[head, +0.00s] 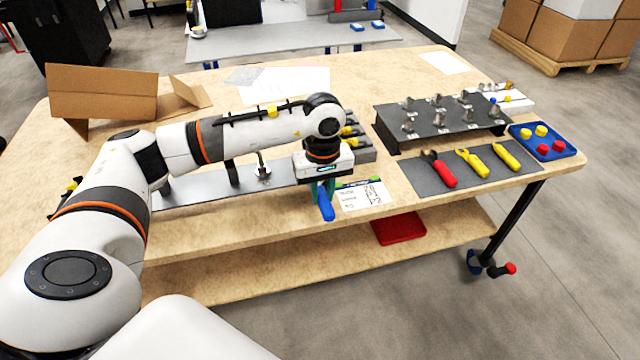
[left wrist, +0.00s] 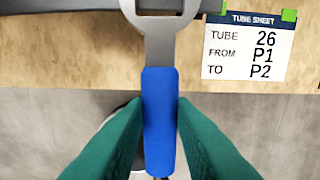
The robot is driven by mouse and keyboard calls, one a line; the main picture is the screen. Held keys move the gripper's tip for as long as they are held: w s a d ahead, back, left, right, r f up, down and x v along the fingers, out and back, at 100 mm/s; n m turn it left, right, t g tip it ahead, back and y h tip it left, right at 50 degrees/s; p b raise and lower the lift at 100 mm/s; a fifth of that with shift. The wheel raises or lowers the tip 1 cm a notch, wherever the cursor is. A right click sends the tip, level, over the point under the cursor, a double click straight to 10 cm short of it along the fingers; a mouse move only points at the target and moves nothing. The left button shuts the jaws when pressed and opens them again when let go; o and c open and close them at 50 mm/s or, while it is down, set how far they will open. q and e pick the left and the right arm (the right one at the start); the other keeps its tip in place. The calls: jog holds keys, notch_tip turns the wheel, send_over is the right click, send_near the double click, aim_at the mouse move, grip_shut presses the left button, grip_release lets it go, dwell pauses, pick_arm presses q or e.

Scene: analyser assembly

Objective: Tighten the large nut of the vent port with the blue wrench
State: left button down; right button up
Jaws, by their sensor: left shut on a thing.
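My left gripper (head: 322,190) is shut on the blue handle of the blue wrench (head: 326,208), over the table's front edge. In the left wrist view, the green fingers (left wrist: 160,135) press both sides of the blue handle (left wrist: 160,110). The wrench's grey metal head (left wrist: 160,45) points up the picture over the table; its top end is cut off. A small metal fitting (head: 262,172) stands on the grey plate (head: 205,184) left of the gripper. I cannot tell which fitting is the vent port, nor make out its large nut. My right gripper is not in view.
A tube sheet card (head: 372,196) lies just right of the gripper. A grey mat (head: 425,184) holds one red-handled and two yellow-handled tools. Behind it stands a dark rack (head: 440,125) with several metal fittings.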

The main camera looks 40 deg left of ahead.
aim_at(327, 207)
pick_arm(q)
jog(key=shift+s+d+r, duration=0.1)
jog(key=shift+s+d, duration=0.05)
jog(key=shift+s+d+r+p, duration=0.65)
jog(key=shift+s+d+r, duration=0.3)
jog(key=shift+d+r, duration=0.15)
notch_tip(327, 207, up, 7)
jog(key=p, duration=0.3)
jog(key=shift+f, duration=0.15)
